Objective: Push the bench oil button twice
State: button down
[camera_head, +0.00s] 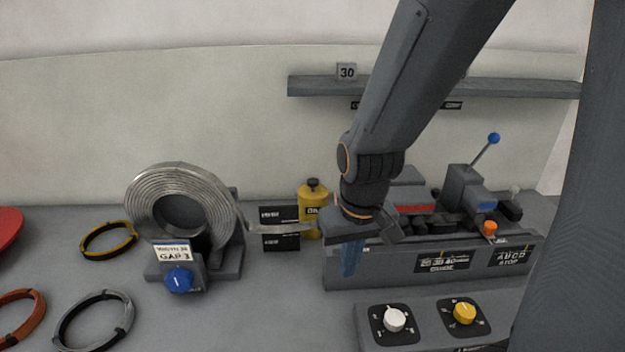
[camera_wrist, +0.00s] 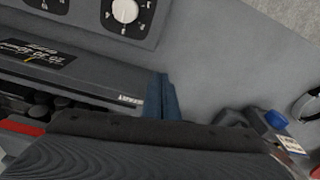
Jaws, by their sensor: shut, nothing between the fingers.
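A yellow oil can (camera_head: 310,212) with a black knob-like cap (camera_head: 313,184) stands on the bench, left of the grey machine. Part of its label is hidden behind the metal strip and my arm's end. My gripper (camera_head: 351,262) points down in front of the machine's left end, right of and nearer than the can. Its blue fingers are shut and empty; they also show in the wrist view (camera_wrist: 164,97). The can is not visible in the wrist view. My gripper appears apart from the cap.
A metal coil (camera_head: 148,206) on a stand with a blue knob (camera_head: 178,279) is left of the can, its strip running to the machine (camera_head: 345,275). A control panel with a white knob (camera_head: 394,319) and yellow knob (camera_head: 464,313) is in front. A shelf (camera_head: 520,88) hangs behind.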

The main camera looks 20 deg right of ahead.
notch_tip(320, 180, up, 7)
jog(key=w+m+t+p, duration=0.1)
jog(key=w+p, duration=0.2)
jog(key=p, duration=0.2)
notch_tip(320, 180, up, 10)
jog(key=m+t+h+p, duration=0.1)
jog(key=m+t+p, duration=0.1)
jog(key=m+t, duration=0.6)
send_over(314, 183)
jog(key=m+g, duration=0.1)
jog(key=shift+w+f, duration=0.1)
jog(key=shift+f, duration=0.05)
notch_tip(314, 183, down, 9)
jog(key=b, duration=0.9)
jog(key=shift+b, duration=0.35)
jog(key=shift+f+b, duration=0.35)
jog(key=shift+b, duration=0.05)
